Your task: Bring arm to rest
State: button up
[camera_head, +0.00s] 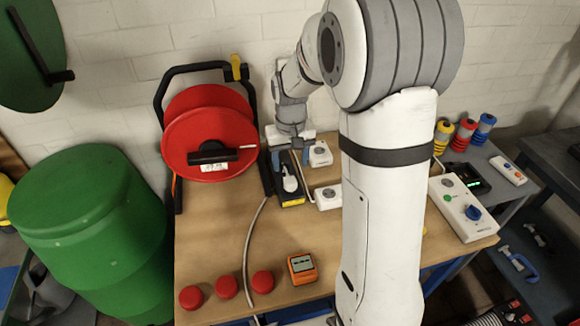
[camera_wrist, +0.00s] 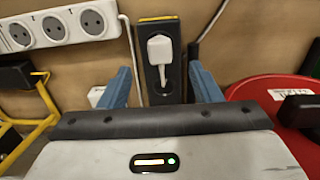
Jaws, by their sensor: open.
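My arm reaches across the workbench (camera_head: 225,232), and a large arm link covers the middle right of the head view. My gripper (camera_head: 290,160) is near the bench's back, just right of the red cable reel (camera_head: 190,130). In the wrist view my gripper (camera_wrist: 161,85) is open, with its blue fingers apart. A black box with yellow edges (camera_wrist: 148,85) and a white plug (camera_wrist: 160,50) on it show between the fingers. The fingers do not visibly touch the plug. The plug also shows in the head view (camera_head: 289,183), just below my gripper.
A white power strip (camera_wrist: 65,25) lies close by. Red caps (camera_head: 227,287) and an orange meter (camera_head: 302,267) are at the bench's front. A white control box (camera_head: 462,207) stands right, and a green barrel (camera_head: 90,225) left. The bench's middle left is mostly clear, except for a cable.

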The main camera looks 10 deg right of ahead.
dwell(0.5)
jog(key=s+r+t, duration=0.1)
jog(key=s+r, duration=0.3)
jog(key=s, duration=0.6)
jog(key=s+r+t, duration=0.2)
jog(key=s+r, duration=0.3)
jog(key=s, duration=0.6)
jog(key=shift+r, duration=0.25)
